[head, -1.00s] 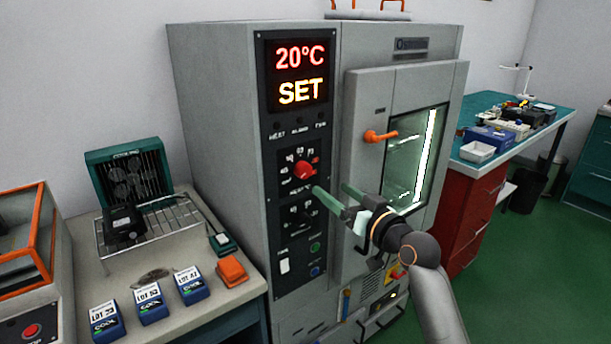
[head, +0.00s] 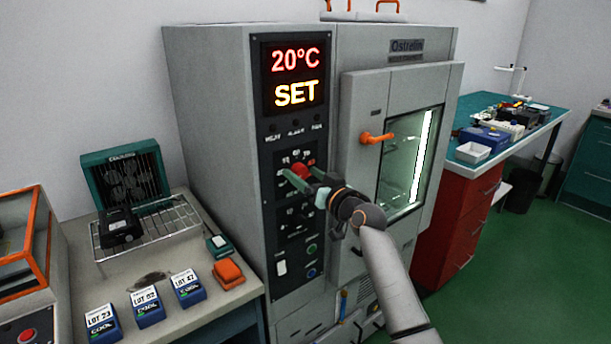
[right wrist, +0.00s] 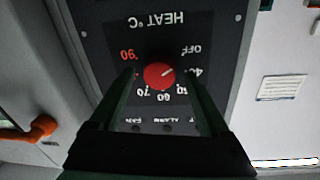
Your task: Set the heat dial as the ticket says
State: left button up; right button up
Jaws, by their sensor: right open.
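The heat dial is a red round knob (head: 299,170) on the oven's black control panel (head: 262,200). In the right wrist view the knob (right wrist: 159,74) appears upside down, its white mark pointing between OFF and 40. The scale runs through 50, 60 and 70 to a red 90. My right gripper (head: 303,178) is open, with one finger on each side of the knob; I cannot tell whether they touch it. The display (head: 296,76) reads 20°C and SET. A white paper (right wrist: 282,88) shows in the right wrist view, its text unreadable. My left gripper is out of view.
The oven door (head: 352,180) with an orange handle (head: 377,138) is right of the panel. A bench (head: 185,315) at left holds a fan rack (head: 125,180), several blue lot boxes (head: 186,288) and an orange block (head: 228,274). Green floor is clear at right.

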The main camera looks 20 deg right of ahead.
jog(key=shift+c, duration=0.2)
grip_shut()
dwell(0.4)
jog(key=shift+r+m+p, duration=0.15)
jog(key=shift+m+p, duration=0.45)
jog(key=shift+p, duration=0.1)
jog(key=shift+d+m+p, duration=0.1)
jog(key=shift+m+p, duration=0.75)
jog(key=shift+m, duration=0.25)
jog(key=shift+m+g+p, duration=0.4)
jog(key=shift+m+p, duration=0.7)
jog(key=shift+m, duration=1.1)
